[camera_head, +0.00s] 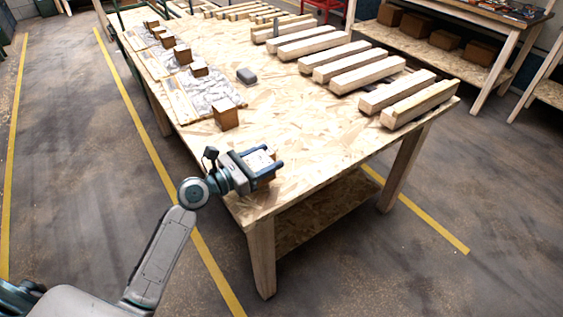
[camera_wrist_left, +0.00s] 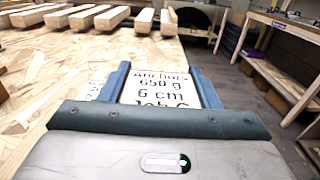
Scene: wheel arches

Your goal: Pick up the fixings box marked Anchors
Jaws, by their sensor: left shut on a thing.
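The fixings box marked Anchors (camera_wrist_left: 160,88) sits between the two fingers of my left gripper (camera_wrist_left: 163,82) in the left wrist view. Its white label reads "Anchors", "650 g", "6 cm", with a lower line partly hidden by the gripper body. In the head view my left gripper (camera_head: 270,165) is at the near left corner of the workbench, shut on the box, whose pale top (camera_head: 257,159) shows between the fingers. I cannot tell whether the box touches the bench top. My right gripper is not in view.
The wooden workbench (camera_head: 310,150) has bare board right of the box. A brown box (camera_head: 226,115) stands just beyond, with several more along the left edge beside silvery sheets (camera_head: 208,92). A grey object (camera_head: 246,76) lies mid-bench. Several timber beams (camera_head: 420,104) lie at right.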

